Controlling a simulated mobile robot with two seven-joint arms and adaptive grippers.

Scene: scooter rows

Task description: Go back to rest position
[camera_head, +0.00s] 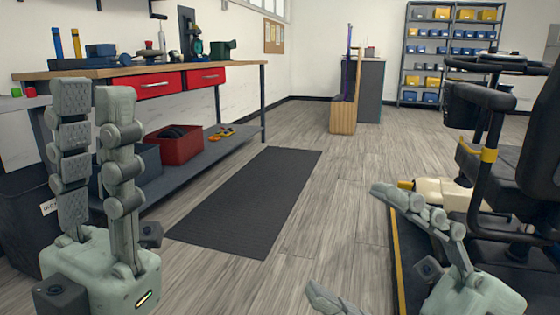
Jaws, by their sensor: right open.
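My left gripper (93,90) stands at the left with its two grey-green fingers pointing up. A gap shows between the fingers, and nothing is held there. It is in front of the workbench in the picture and hides part of it. My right gripper (347,238) is at the lower right, its fingers spread apart and pointing left. It is open and empty, with floor visible between the fingers. One finger is cut off by the bottom edge. No task object is named.
A workbench (227,75) with red drawers, tools and a lower shelf stands left. A dark mat (250,200) lies on the floor. A black scooter-like vehicle (500,160) is close on the right. A grey counter (369,90) and bin shelves (432,95) stand behind. The middle floor is clear.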

